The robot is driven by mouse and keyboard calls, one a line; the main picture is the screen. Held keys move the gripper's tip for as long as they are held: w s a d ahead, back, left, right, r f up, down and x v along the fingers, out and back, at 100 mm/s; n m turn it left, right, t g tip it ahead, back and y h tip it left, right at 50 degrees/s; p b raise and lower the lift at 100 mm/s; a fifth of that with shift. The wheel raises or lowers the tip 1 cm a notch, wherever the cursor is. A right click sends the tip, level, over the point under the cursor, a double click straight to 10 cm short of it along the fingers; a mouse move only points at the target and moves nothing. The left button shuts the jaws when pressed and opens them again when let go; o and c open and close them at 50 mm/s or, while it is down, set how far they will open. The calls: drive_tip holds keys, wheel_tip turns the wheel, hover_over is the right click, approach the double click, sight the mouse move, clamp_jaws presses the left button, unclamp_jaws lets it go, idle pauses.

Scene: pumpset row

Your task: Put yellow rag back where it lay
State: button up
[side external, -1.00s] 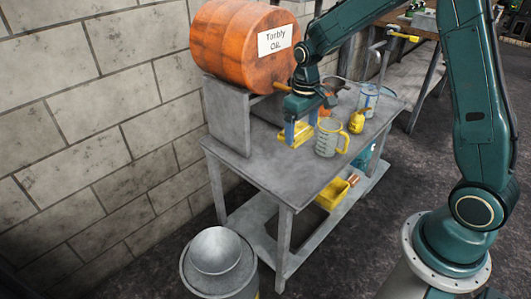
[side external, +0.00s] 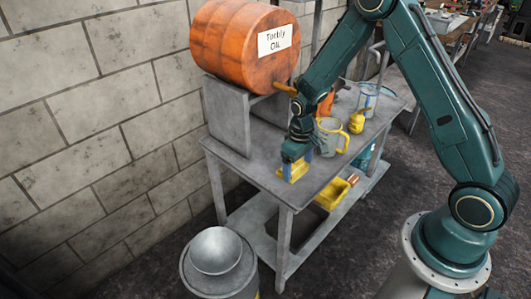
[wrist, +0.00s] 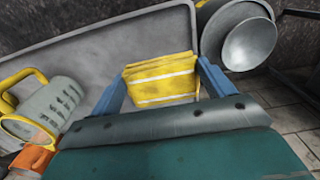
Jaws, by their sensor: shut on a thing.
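The yellow rag (side external: 293,171) is a folded yellow cloth with white stripes. It also shows in the wrist view (wrist: 161,80), between the two blue fingers. My gripper (side external: 296,166) is shut on the rag, low over the front part of the grey metal table (side external: 262,178). I cannot tell whether the rag touches the tabletop. The lower part of the rag is partly hidden by my fingers in the side view.
A grey jug with a yellow handle (side external: 328,137) stands just right of my gripper, with a yellow oil can (side external: 357,121) beyond. An orange oil drum (side external: 240,50) lies on its stand behind. The tabletop's front left is clear. A grey bin (side external: 217,266) stands on the floor.

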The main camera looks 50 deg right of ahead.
sight(298, 169)
drive_tip(key=shift+f, duration=1.4)
drive_tip(key=shift+f, duration=1.9)
drive_tip(key=shift+f, duration=0.15)
drive_tip(key=o, duration=1)
wheel_tip(298, 169, up, 11)
drive_tip(key=shift+r, duration=0.7)
